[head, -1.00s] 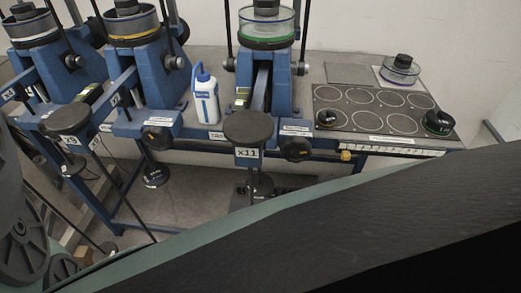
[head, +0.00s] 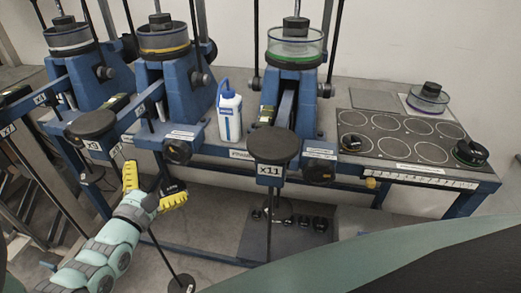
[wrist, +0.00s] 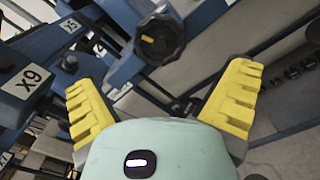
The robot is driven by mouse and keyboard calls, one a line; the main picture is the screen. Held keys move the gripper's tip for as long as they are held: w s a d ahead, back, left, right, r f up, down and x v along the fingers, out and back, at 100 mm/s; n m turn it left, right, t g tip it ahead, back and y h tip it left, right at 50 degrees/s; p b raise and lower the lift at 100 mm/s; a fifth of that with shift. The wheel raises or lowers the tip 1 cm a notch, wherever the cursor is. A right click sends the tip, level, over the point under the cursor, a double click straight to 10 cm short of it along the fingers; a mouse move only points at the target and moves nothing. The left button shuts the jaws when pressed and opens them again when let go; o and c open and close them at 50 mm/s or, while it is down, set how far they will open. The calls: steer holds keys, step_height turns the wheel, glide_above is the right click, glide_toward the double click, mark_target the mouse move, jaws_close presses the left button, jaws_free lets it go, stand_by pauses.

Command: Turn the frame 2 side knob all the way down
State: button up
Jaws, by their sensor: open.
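A black round knob (head: 177,151) sits on the front of the middle blue frame (head: 165,85). In the wrist view, this knob (wrist: 160,40) has a yellow mark and lies ahead of the fingers, near the middle top. My gripper (head: 152,186) is open and empty. Its yellow fingers are below and slightly left of the knob in the head view, and spread apart in the wrist view (wrist: 165,98). They do not appear to touch the knob. A similar black knob (head: 319,172) is on the right-hand frame. The frame labels are too small to read for certain.
A black-topped lever end marked x9 (head: 92,125) is close left of my gripper, and one marked x11 (head: 273,146) stands to the right. A white bottle (head: 229,115) stands on the bench. Thin dark rods hang near the gripper.

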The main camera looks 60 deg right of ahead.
mark_target(176, 156)
steer(key=b+x, duration=0.1)
steer(key=x, duration=0.8)
steer(key=shift+d+f+b, duration=0.1)
steer(key=shift+b, duration=0.2)
steer(key=c, duration=1.2)
steer(key=shift+c, duration=0.2)
